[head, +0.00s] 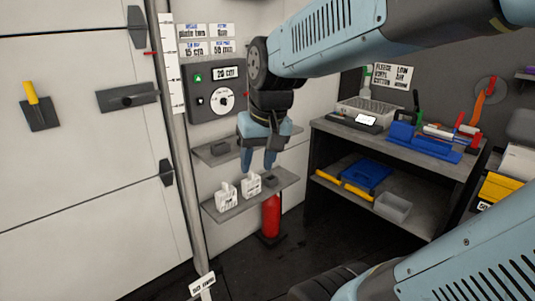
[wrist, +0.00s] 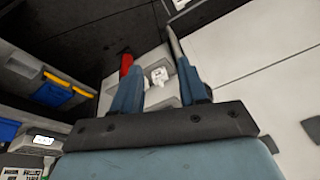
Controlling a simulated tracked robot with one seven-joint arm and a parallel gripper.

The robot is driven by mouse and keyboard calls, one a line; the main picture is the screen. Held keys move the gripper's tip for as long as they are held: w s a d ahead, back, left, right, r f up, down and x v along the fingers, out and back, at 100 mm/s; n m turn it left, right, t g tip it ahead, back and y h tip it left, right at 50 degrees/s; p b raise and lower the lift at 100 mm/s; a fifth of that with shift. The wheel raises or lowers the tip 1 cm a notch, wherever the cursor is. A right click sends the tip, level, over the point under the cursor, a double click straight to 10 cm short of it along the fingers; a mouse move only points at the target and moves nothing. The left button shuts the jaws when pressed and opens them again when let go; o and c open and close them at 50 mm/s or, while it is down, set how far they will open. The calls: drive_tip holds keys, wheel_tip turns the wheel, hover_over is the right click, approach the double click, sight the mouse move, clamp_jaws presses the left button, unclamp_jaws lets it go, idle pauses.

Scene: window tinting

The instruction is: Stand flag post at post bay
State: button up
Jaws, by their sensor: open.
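My gripper (head: 257,165) points down in front of the wall shelves at the centre of the head view. Its two blue fingers stand apart with nothing between them, and the wrist view also shows the gripper (wrist: 160,72) open. A small white sign (head: 202,286) with dark lettering, too small to read surely, stands low at the bottom of the head view. A grey upright pole (head: 182,140) runs beside a white scale strip on the left. I cannot tell which thing is the flag post or where the post bay is.
Two white labelled items (head: 227,197) sit on the lower wall shelf (head: 232,208), close below my gripper. A red cylinder (head: 271,216) stands on the floor. A workbench (head: 400,152) with tools and bins is at right. Dark floor (head: 300,255) in front is clear.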

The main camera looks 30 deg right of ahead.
drive_tip(key=s+r+t, duration=0.1)
drive_tip(key=s+d, duration=0.1)
drive_tip(key=s, duration=0.1)
drive_tip(key=s+d+r+n+t, duration=0.1)
drive_tip(key=shift+s+r+t+h, duration=0.2)
drive_tip(key=shift+r+t+h, duration=0.1)
drive_tip(key=shift+r+h, duration=0.1)
drive_tip(key=shift+s, duration=0.1)
idle(0.3)
